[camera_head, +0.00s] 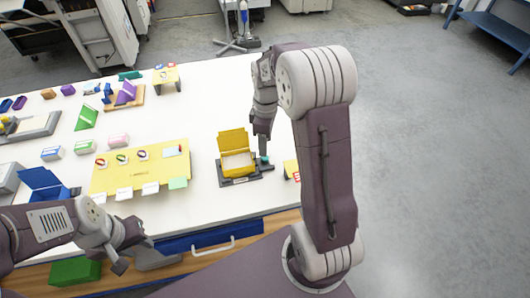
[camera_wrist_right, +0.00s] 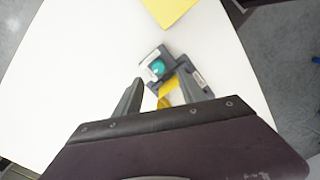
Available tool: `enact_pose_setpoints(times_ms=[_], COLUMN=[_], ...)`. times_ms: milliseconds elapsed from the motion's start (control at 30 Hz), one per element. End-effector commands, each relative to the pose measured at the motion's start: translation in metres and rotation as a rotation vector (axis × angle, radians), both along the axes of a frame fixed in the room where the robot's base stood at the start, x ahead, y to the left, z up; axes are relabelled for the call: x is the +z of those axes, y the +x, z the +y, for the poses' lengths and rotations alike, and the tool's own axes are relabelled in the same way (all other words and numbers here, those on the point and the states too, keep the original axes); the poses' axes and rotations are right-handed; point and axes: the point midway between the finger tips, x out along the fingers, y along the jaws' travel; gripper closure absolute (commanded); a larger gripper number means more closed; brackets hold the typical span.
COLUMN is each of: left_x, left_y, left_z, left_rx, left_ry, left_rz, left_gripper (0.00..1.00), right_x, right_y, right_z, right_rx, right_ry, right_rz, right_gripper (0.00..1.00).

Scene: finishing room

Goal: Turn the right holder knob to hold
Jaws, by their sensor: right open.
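The teal holder knob (camera_head: 264,160) sits on the right end of a dark holder base (camera_head: 240,181). The holder carries an open yellow box (camera_head: 233,142) with its lid up. In the right wrist view the knob (camera_wrist_right: 158,68) is round and sits on a grey block, just beyond the fingertips. My right gripper (camera_wrist_right: 160,77) is open and empty, with one finger to each side of the knob in that view. In the head view my right gripper (camera_head: 264,148) is directly above the knob. My left gripper (camera_head: 130,258) is low at the table's front edge; its fingers are unclear.
A blue drawer (camera_head: 200,241) is at the table front. Bare white table lies behind the holder.

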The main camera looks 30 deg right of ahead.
Motion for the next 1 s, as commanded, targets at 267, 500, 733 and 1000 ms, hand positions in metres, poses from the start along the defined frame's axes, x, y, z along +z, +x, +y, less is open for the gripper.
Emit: enact_pose_setpoints(times_ms=[267, 500, 733, 1000], left_x=[0.0, 0.0, 0.0, 0.0], left_y=[0.0, 0.0, 0.0, 0.0], left_z=[0.0, 0.0, 0.0, 0.0], left_rx=[0.0, 0.0, 0.0, 0.0], left_ry=[0.0, 0.0, 0.0, 0.0], left_rz=[0.0, 0.0, -0.001, 0.0], left_gripper=[0.64, 0.64, 0.64, 0.64], right_x=[-0.056, -0.069, -0.069, -0.069], right_y=[-0.003, -0.002, -0.002, -0.002], right_z=[0.002, 0.002, 0.002, 0.002], right_rx=[0.001, 0.001, 0.001, -0.002], right_ry=[0.001, 0.0, 0.0, 0.0], right_rz=[0.004, 0.0, 0.0, 0.0], right_gripper=[0.52, 0.52, 0.72, 1.0])
